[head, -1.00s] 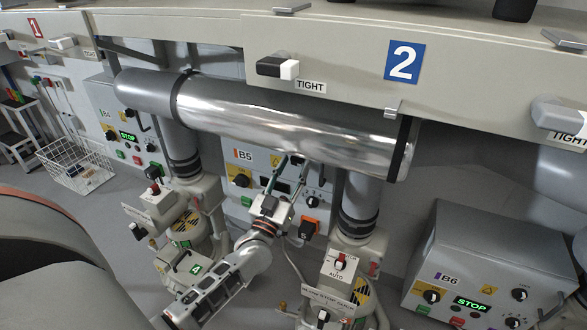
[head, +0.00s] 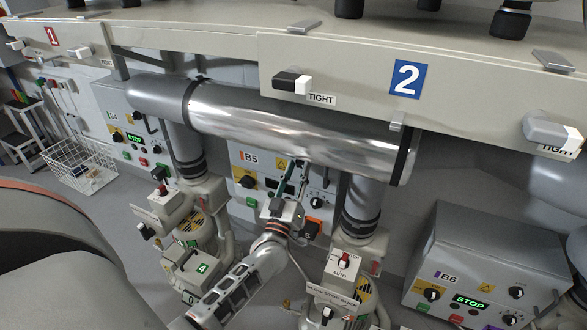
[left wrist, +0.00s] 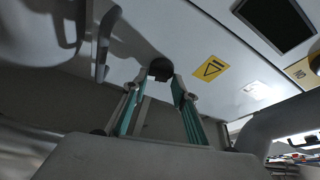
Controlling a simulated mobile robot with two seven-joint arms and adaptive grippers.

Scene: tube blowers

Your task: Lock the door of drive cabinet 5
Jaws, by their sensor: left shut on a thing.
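Drive cabinet 5, labelled B5 (head: 240,158), hangs under the shiny pipe in the middle of the head view. Its front has a yellow warning triangle, a dark display and several knobs. My left gripper (head: 295,168) is in front of the upper right of this panel. In the left wrist view its teal fingers (left wrist: 160,85) are shut on a small black knob (left wrist: 160,67), which stands on the pale panel beside the warning triangle (left wrist: 211,69). In the head view the fingers mostly hide that knob. My right gripper is out of view.
The large shiny pipe (head: 290,135) passes close above the cabinet. Cabinet B6 (head: 475,260) stands at right, cabinet B4 (head: 135,138) at left. A wire basket (head: 85,165) lies on the floor.

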